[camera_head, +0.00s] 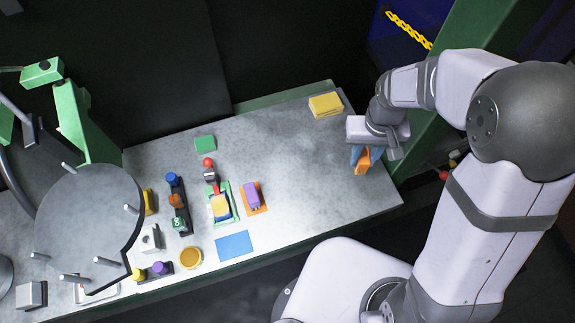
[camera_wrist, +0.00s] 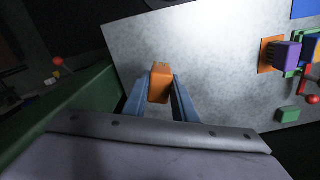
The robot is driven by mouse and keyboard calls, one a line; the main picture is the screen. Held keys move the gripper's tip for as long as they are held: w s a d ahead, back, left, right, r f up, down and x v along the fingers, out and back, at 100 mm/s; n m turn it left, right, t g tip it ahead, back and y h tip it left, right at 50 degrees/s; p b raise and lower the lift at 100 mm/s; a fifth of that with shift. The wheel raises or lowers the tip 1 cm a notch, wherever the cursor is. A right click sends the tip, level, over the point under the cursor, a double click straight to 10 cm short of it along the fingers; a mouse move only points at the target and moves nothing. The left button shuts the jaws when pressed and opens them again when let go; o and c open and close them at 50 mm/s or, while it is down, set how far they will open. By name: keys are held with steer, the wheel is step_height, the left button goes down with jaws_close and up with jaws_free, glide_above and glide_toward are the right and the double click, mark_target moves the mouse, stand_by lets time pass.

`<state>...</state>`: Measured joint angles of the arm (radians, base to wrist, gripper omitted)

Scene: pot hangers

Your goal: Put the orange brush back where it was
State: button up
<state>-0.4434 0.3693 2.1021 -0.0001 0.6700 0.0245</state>
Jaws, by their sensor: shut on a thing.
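The orange brush (camera_head: 363,164) is held between the blue fingers of my gripper (camera_head: 360,156), over the right end of the grey table. In the wrist view the orange brush (camera_wrist: 160,83) sits between the two blue fingertips, with the bare table behind it. I cannot tell how high it is above the table. An orange mat (camera_head: 263,208) lies near the table's middle, with a purple block (camera_head: 252,194) on it. The mat (camera_wrist: 265,57) and the purple block (camera_wrist: 286,55) also show at the right of the wrist view.
A yellow block (camera_head: 325,105) lies at the back edge. A red-handled tool (camera_head: 211,176) stands by a green-framed item (camera_head: 221,203). A round grey rack (camera_head: 85,225) with pegs stands left.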

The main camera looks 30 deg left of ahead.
steer(key=s+a+n+b, duration=0.1)
steer(key=s+a+n, duration=0.6)
steer(key=s+a, duration=0.8)
steer(key=s+a+r+n+b, duration=0.1)
steer(key=s+a+n, duration=0.25)
steer(key=s, duration=0.45)
steer(key=s+a+n, duration=0.3)
steer(key=s+a, duration=0.1)
steer(key=s, duration=0.5)
steer(key=shift+w+d+f+p, duration=0.15)
steer(key=shift+f+p, duration=0.45)
steer(key=shift+f, duration=1.9)
steer(key=shift+d+f+p, duration=0.1)
steer(key=shift+f+p, duration=0.45)
steer(key=shift+f, duration=1.9)
steer(key=shift+f, duration=0.15)
steer(key=o, duration=0.9)
step_height(320, 180, up, 12)
steer(key=b, duration=0.3)
